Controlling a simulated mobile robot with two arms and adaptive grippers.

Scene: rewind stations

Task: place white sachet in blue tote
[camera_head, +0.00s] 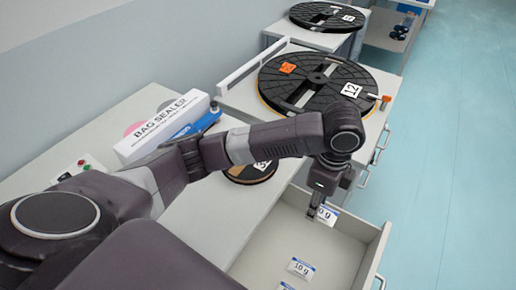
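My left gripper (313,211) points down over an open drawer (345,250). Its fingers look close together, beside or at a white sachet (328,215) with a blue edge and dark print. I cannot tell whether they grip it. A second white sachet (300,268) lies flat on the drawer floor, with part of another (287,286) at the bottom picture edge. No blue tote can be made out clearly. My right gripper is not in view.
A white bag sealer box (165,125) stands on the bench at left. A large black reel (325,84) lies beyond the drawer, with another reel (327,16) farther back. A smaller reel (250,172) lies under my arm. Clear blue floor (455,170) is at right.

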